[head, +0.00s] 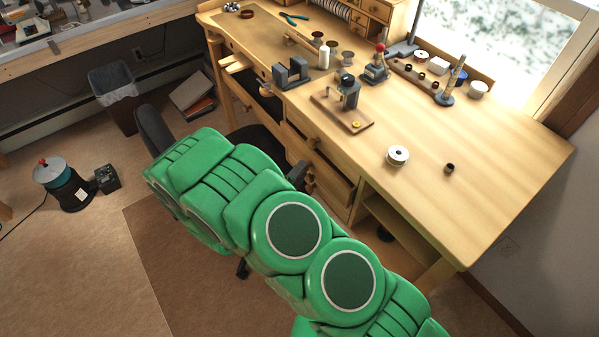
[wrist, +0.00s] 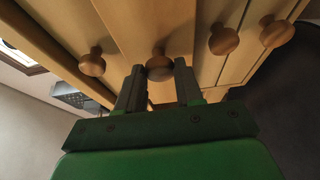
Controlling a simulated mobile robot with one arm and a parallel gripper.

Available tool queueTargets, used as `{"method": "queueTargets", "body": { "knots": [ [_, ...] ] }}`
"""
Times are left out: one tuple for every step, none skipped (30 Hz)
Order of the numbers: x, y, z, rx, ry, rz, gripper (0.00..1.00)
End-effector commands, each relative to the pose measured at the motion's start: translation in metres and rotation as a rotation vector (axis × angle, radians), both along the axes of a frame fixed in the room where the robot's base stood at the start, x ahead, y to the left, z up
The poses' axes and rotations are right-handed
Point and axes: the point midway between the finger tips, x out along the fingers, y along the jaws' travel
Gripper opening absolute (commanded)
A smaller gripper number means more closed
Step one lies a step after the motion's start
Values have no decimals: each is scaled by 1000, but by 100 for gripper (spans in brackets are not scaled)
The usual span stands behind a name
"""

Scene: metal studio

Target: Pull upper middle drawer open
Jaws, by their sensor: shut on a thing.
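In the wrist view, the fingers of my gripper (wrist: 159,80) are shut on a round wooden drawer knob (wrist: 160,66). The wooden drawer front (wrist: 150,25) that carries this knob spans the top middle of that view. In the head view, my green arm reaches to the drawer stack under the workbench, and the dark tip of my gripper (head: 299,174) is at the drawer fronts, partly hidden by the arm. A drawer (head: 322,172) there stands partly out, with a dark gap above its front. The top drawer's knob (head: 313,142) is free.
Other knobs sit beside the held one, one at the left (wrist: 92,63) and one at the right (wrist: 223,39). A dark chair (head: 155,130) stands close left of my arm. The workbench top (head: 500,150) overhangs the drawers and holds tools and spools.

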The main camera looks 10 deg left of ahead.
Motion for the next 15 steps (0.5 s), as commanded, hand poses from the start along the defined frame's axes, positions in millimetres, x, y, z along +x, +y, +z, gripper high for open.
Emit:
{"method": "queueTargets", "body": {
  "knots": [
    [0, 0, -1, 0, 3, 0, 0],
    [0, 0, -1, 0, 3, 0, 0],
    [-1, 1, -1, 0, 3, 1, 0],
    [-1, 1, -1, 0, 3, 1, 0],
    [-2, 2, -1, 0, 3, 1, 0],
    [-3, 3, -1, 1, 4, 1, 0],
    [-4, 4, -1, 2, 4, 1, 0],
    [-5, 5, -1, 2, 4, 1, 0],
    [-8, 8, -1, 2, 4, 2, 0],
    [-10, 10, -1, 2, 4, 2, 0],
    [-12, 12, -1, 2, 4, 2, 0],
    [-15, 15, -1, 2, 4, 2, 0],
    [-18, 18, -1, 2, 4, 2, 0],
    [-21, 21, -1, 2, 4, 2, 0],
    [-25, 26, -1, 0, 3, 2, 0]
  ]
}}
